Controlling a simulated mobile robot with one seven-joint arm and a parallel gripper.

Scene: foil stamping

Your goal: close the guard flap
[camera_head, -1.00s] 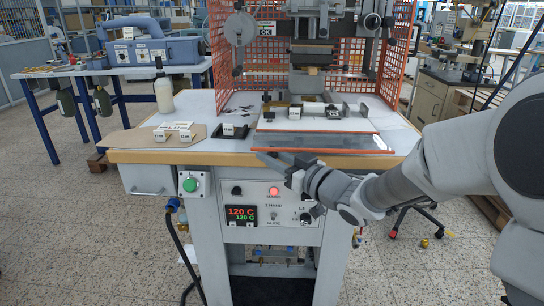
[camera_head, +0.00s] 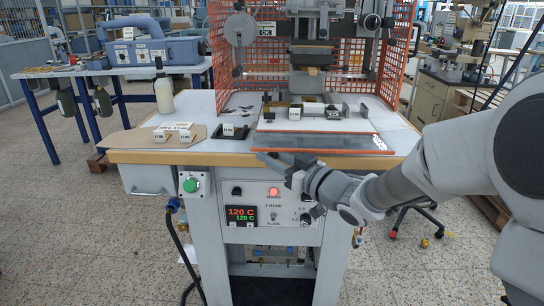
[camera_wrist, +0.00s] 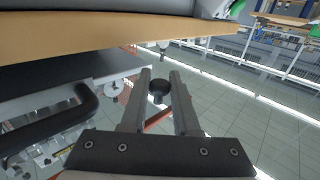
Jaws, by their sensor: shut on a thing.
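The guard flap (camera_head: 325,143) is a clear panel with orange edges. It lies low and nearly flat at the front of the press, over the tabletop's front edge. My gripper (camera_head: 266,158) is at the flap's front left, just in front of the wooden table edge. In the wrist view my gripper's two fingers (camera_wrist: 160,82) are shut with a small dark round knob (camera_wrist: 158,88) between them. An orange strip shows behind the fingers. I cannot tell how the knob joins the flap.
Orange mesh guards (camera_head: 395,55) flank the press head (camera_head: 310,60). A black holder (camera_head: 230,132) and small labelled blocks (camera_head: 160,135) lie left of the flap. A white bottle (camera_head: 164,93) stands behind them. The control panel (camera_head: 270,203) is just below my gripper.

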